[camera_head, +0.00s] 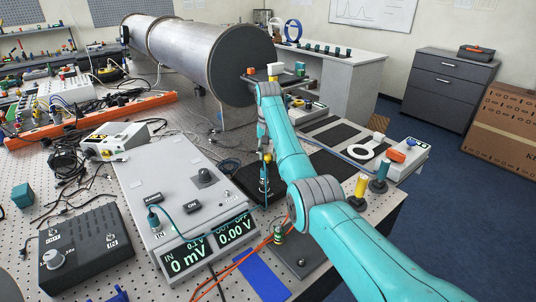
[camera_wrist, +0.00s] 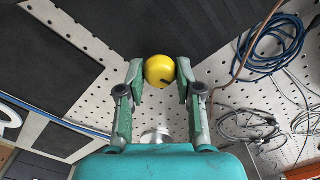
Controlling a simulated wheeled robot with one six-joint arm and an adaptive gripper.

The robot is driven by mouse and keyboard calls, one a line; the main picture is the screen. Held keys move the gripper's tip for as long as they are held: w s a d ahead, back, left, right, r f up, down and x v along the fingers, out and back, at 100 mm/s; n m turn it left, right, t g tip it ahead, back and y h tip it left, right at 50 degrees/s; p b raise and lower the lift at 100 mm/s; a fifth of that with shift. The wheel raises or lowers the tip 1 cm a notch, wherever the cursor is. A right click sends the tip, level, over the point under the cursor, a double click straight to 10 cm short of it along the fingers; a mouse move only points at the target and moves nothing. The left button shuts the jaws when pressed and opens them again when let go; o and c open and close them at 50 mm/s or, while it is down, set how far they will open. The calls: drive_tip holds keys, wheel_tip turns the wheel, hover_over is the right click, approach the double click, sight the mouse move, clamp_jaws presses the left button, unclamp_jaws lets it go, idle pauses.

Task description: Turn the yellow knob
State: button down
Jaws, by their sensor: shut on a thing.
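The yellow knob (camera_wrist: 159,70) is round with a short dark mark on its face. It shows in the wrist view near the top middle, between the two fingertips. My gripper (camera_wrist: 160,74) has green fingers, one on each side of the knob, and is shut on it. In the head view a small yellow spot (camera_head: 267,156) shows below the end of my teal arm; the gripper is mostly hidden there. Whether the knob has turned cannot be told.
Black mats (camera_wrist: 190,25) lie around the knob on the perforated table. A blue cable coil (camera_wrist: 270,45) lies to the right in the wrist view. In the head view a grey meter box (camera_head: 175,190) stands left of my arm. A yellow cylinder (camera_head: 361,184) stands to the right.

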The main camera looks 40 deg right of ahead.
sight(268, 154)
drive_tip(key=c, duration=0.8)
unclamp_jaws()
drive_tip(key=shift+o, duration=0.2)
drive_tip(key=shift+r, duration=0.1)
wheel_tip(268, 154, up, 7)
drive_tip(key=shift+r, duration=0.15)
